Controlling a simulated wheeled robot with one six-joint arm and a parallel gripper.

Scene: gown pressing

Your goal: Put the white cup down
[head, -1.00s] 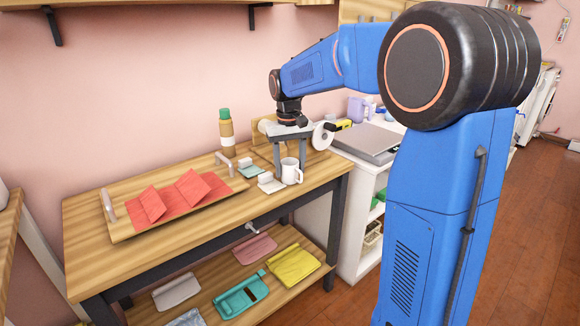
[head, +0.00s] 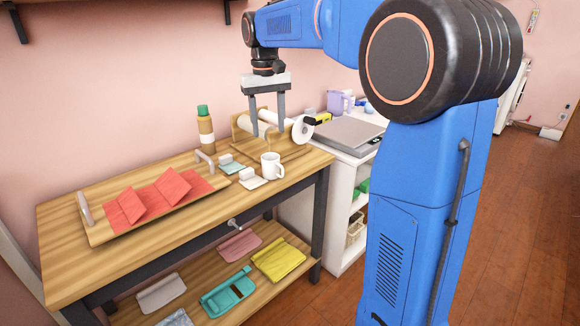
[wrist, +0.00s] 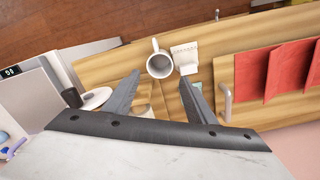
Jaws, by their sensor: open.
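The white cup (head: 272,166) stands upright on the wooden table (head: 140,250), near its right end. Its handle points right in the head view. My gripper (head: 268,136) is open and empty, raised above and behind the cup, apart from it. In the wrist view the cup (wrist: 159,65) shows its open mouth, beyond and between the two fingertips (wrist: 160,80).
A tray with red cloth (head: 140,205) lies left of the cup. A small white folded piece (head: 250,178) lies close beside the cup. Folded cloths lie on the lower shelf.

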